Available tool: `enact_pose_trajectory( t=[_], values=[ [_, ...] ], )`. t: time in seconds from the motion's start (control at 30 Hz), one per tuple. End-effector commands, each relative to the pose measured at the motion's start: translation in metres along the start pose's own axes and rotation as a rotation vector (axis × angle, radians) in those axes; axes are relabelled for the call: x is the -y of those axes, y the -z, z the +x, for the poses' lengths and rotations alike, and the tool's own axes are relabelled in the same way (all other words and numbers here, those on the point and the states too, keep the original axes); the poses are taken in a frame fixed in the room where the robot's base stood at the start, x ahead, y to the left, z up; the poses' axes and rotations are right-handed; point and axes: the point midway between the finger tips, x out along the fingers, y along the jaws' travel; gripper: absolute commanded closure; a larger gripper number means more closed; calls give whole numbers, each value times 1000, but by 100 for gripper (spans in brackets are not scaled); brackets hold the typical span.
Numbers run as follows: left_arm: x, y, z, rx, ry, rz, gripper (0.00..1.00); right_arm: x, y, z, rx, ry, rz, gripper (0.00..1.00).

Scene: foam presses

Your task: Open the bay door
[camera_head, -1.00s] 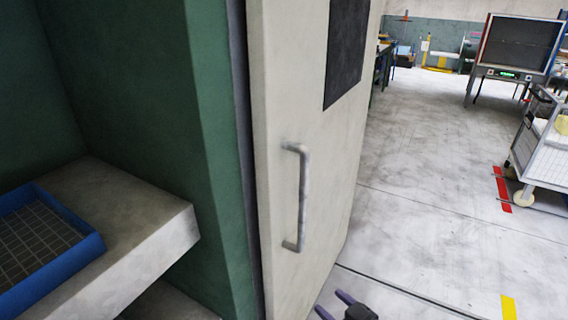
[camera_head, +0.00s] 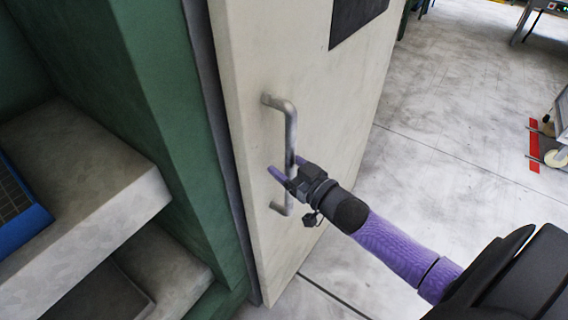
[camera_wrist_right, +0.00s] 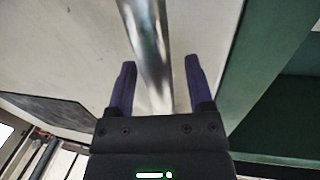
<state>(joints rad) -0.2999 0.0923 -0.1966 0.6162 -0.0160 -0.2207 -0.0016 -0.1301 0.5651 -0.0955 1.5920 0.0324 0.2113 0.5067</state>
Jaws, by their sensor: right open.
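The bay door (camera_head: 290,60) is a pale panel with a dark window near its top, beside a green frame. A grey metal bar handle (camera_head: 290,125) stands upright on it; it also shows in the right wrist view (camera_wrist_right: 148,45). My right gripper (camera_head: 284,170) is at the lower half of the handle. In the right wrist view my right gripper (camera_wrist_right: 161,75) is open, with the handle bar running between its two purple fingers. Whether a finger touches the bar I cannot tell. My left gripper is not in view.
A green cabinet frame (camera_head: 165,110) with pale shelves (camera_head: 95,165) stands left of the door. A blue tray (camera_head: 25,232) lies on the upper shelf. Open floor (camera_head: 440,140) lies to the right, with a cart (camera_head: 560,120) at the right edge.

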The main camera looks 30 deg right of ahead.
Motion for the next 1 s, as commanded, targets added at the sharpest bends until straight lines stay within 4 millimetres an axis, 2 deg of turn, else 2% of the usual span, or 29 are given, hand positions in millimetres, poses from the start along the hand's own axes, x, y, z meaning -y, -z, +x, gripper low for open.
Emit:
enact_pose_trajectory(
  t=[0.13,0.37,0.6,0.7,1.0],
  values=[
    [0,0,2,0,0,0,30,0,0,9,-1,0,0,33],
    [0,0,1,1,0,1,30,0,0,10,0,0,0,33],
    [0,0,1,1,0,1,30,0,0,10,0,0,0,84],
    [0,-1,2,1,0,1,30,0,0,9,0,0,0,100],
    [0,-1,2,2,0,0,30,0,0,9,1,0,0,100]
  ],
)
